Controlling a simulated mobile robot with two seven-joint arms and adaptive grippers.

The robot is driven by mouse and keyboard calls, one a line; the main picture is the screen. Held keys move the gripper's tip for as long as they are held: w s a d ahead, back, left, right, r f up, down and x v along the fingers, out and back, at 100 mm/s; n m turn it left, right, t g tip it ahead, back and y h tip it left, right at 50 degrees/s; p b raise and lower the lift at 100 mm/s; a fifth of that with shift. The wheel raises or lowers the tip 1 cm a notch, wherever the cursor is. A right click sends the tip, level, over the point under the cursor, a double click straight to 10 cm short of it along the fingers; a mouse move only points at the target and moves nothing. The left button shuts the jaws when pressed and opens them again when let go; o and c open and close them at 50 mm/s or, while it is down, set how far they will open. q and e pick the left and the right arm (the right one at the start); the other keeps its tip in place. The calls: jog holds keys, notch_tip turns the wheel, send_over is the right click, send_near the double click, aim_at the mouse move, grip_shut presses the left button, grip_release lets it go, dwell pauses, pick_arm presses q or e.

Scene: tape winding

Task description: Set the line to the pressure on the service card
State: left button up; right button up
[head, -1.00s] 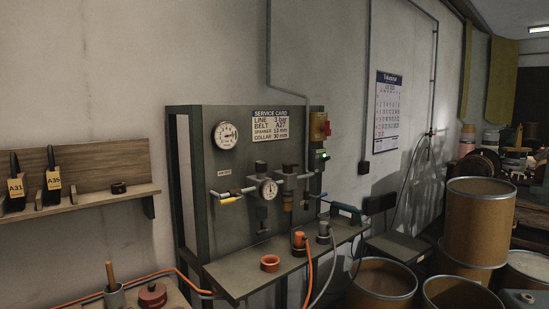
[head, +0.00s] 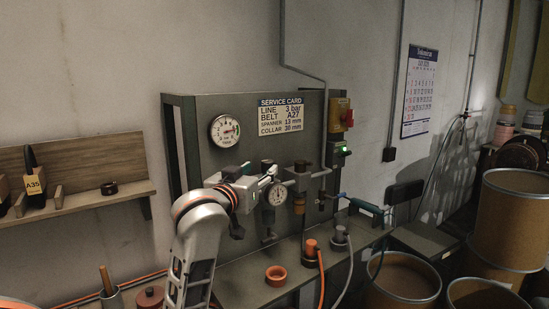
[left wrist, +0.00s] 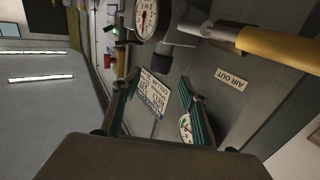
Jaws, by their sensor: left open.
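The service card (head: 281,115) on the grey panel reads LINE 3 bar; it also shows, turned, in the left wrist view (left wrist: 153,92). A large round dial (head: 225,130) is left of the card. A smaller gauge (head: 277,195) sits on the pipework below it, and shows at the top of the left wrist view (left wrist: 147,17). A black knob (head: 300,165) tops the fitting to its right. My left gripper (head: 267,178) is open in front of the pipework, partly covering it. Its fingers (left wrist: 157,90) are apart with nothing held. My right gripper is not in view.
A yellow handle (left wrist: 280,42) is beside an AIR OUT label (left wrist: 232,78). The shelf below carries an orange ring (head: 275,276) and an orange plug (head: 311,248) with its hose. Brown drums (head: 512,220) stand at the right. A wooden rack (head: 90,190) is at the left.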

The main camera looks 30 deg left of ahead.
aim_at(265, 164)
pick_arm(q)
jog(key=shift+x, duration=1.1)
jog(key=x, duration=0.4)
jog(key=shift+r, duration=0.1)
jog(key=shift+w+a, duration=0.1)
jog(key=shift+w, duration=0.5)
jog(key=c, duration=1.1)
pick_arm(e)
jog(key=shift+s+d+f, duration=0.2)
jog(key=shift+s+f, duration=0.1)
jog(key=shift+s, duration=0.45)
